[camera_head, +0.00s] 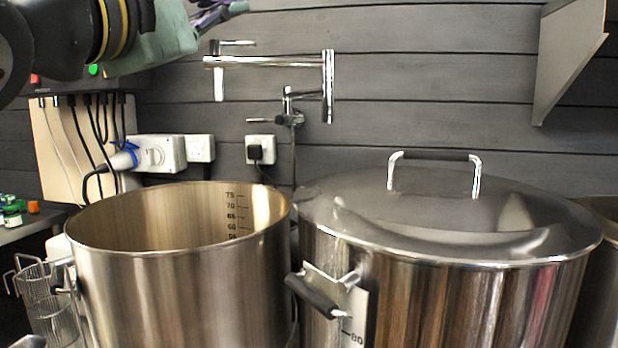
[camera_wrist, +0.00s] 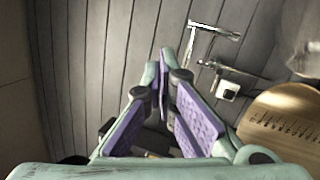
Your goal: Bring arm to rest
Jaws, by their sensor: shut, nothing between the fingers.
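My gripper (camera_wrist: 163,75) has pale green links and purple finger pads. In the wrist view its fingertips meet at the middle with nothing between them. In the head view the arm enters at the top left, and part of the gripper (camera_head: 215,12) shows at the top edge, its tips cut off or blurred. It is raised above the open steel pot (camera_head: 180,290), in front of the grey plank wall, and touches nothing that I can see.
A lidded steel pot (camera_head: 450,290) stands to the right, its lid handle (camera_head: 435,157) upright. A chrome pot-filler tap (camera_head: 328,85) juts from the wall near the gripper. A control box with cables (camera_head: 80,150) is at the left. A metal shelf bracket (camera_head: 570,60) is at the upper right.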

